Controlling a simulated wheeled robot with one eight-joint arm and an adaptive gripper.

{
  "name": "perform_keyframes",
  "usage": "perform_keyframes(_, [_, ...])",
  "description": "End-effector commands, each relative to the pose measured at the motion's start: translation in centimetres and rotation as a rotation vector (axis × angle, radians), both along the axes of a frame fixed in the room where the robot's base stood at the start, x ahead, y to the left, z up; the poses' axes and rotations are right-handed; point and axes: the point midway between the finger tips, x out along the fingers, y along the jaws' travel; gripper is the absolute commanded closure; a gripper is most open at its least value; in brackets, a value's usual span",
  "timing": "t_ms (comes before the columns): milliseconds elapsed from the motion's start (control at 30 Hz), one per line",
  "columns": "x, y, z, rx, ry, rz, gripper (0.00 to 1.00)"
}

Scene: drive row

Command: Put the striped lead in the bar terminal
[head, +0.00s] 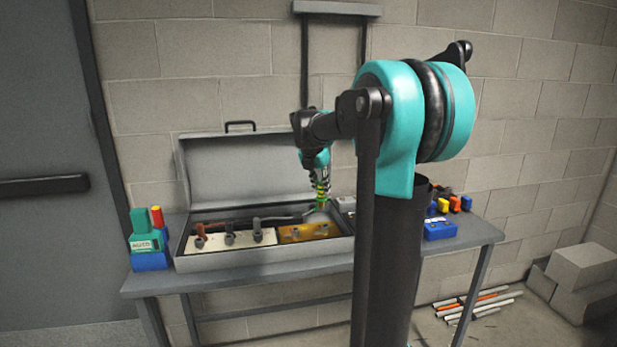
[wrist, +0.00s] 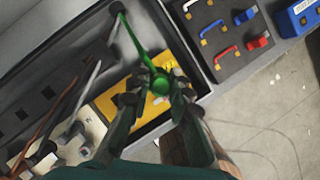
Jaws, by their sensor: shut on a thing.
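The striped lead (wrist: 138,42) is green with thin yellowish marks. It runs from the box wall at the upper left of the wrist view to my gripper (wrist: 160,88), which is shut on its end. In the head view my gripper (head: 321,190) hangs over the back right part of the open box. A yellow plate (wrist: 112,104) lies below and left of the fingers in the wrist view. In the head view this plate (head: 310,238) carries two grey terminals (head: 296,233). The fingers hide part of the plate, so I cannot tell whether the lead touches a terminal.
A white block (head: 230,241) with several terminals stands left of the plate, with brown and grey leads behind. The grey box lid (head: 245,170) stands open. A dark tray (wrist: 225,45) with coloured parts and a blue box (wrist: 299,17) lie to the right.

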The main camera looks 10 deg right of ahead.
Motion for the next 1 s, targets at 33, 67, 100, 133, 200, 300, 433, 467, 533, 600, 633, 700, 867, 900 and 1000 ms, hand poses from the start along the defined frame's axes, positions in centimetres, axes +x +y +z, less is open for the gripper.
perform_keyframes(33, [0.0, -0.2, -0.3, 0.000, 0.000, 0.000, 1.00])
perform_keyframes(67, [0.0, -0.2, -0.4, 0.000, 0.000, 0.000, 1.00])
perform_keyframes(100, [0.0, -0.2, -0.7, 0.000, 0.000, 0.001, 1.00])
perform_keyframes(133, [0.0, -0.2, -0.8, 0.000, 0.000, 0.001, 1.00])
perform_keyframes(200, [0.0, -0.2, -1.3, 0.000, 0.000, 0.001, 1.00])
perform_keyframes(300, [0.0, -0.2, -2.1, 0.000, 0.000, 0.001, 1.00])
perform_keyframes(433, [0.0, -0.2, -3.0, 0.001, -0.001, 0.000, 1.00])
perform_keyframes(467, [0.0, -0.2, -3.2, 0.001, -0.001, 0.000, 1.00])
perform_keyframes(533, [0.0, -0.2, -3.6, 0.001, -0.001, 0.000, 1.00])
perform_keyframes(600, [0.0, -0.2, -3.8, 0.001, -0.001, 0.000, 1.00])
perform_keyframes(633, [0.0, -0.2, -3.9, 0.001, -0.001, 0.000, 1.00])
perform_keyframes(700, [0.0, -0.2, -4.1, 0.001, -0.001, 0.000, 1.00])
perform_keyframes(867, [0.0, -0.2, -4.2, 0.001, -0.001, 0.000, 1.00])
perform_keyframes(900, [0.0, -0.2, -4.2, 0.001, -0.001, 0.000, 1.00])
perform_keyframes(1000, [0.0, -0.2, -4.1, 0.001, -0.001, 0.000, 1.00])
